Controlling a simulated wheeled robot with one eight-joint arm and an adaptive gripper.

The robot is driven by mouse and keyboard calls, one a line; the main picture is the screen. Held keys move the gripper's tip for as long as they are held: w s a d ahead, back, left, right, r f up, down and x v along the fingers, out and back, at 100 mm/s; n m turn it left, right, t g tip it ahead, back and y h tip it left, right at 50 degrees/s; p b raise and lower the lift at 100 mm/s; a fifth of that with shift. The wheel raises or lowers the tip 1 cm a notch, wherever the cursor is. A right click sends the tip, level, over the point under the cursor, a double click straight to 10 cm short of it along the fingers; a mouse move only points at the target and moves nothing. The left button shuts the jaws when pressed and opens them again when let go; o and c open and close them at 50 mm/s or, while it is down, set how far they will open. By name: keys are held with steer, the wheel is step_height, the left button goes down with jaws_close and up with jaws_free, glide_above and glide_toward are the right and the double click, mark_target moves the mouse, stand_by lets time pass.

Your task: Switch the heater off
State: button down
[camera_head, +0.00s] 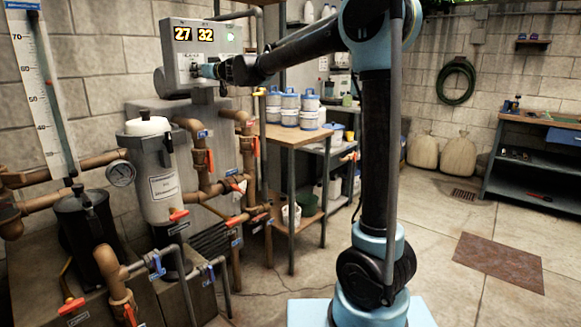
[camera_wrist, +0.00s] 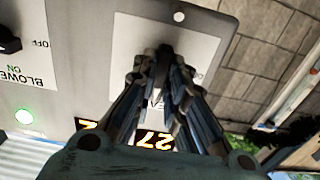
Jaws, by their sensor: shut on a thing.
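In the wrist view, my gripper (camera_wrist: 166,65) is shut on a small dark knob (camera_wrist: 165,50) on a white label plate (camera_wrist: 195,45). The plate's lettering is mostly hidden behind the fingers; a few letters that look like part of "HEATER" show. The fingers cover most of the knob, so its setting cannot be told.
A blower knob (camera_wrist: 8,41) with OFF and ON marks and a lit green lamp (camera_wrist: 24,117) sit left on the panel. Pipes with valves and a filter canister (camera_head: 155,170) stand below the box. A wooden table (camera_head: 290,135) holds several tubs.

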stand_by(0.3)
steer(key=n, duration=0.4)
steer(key=shift+d, duration=0.1)
steer(key=n, duration=0.5)
steer(key=c, duration=1.5)
jaws_free()
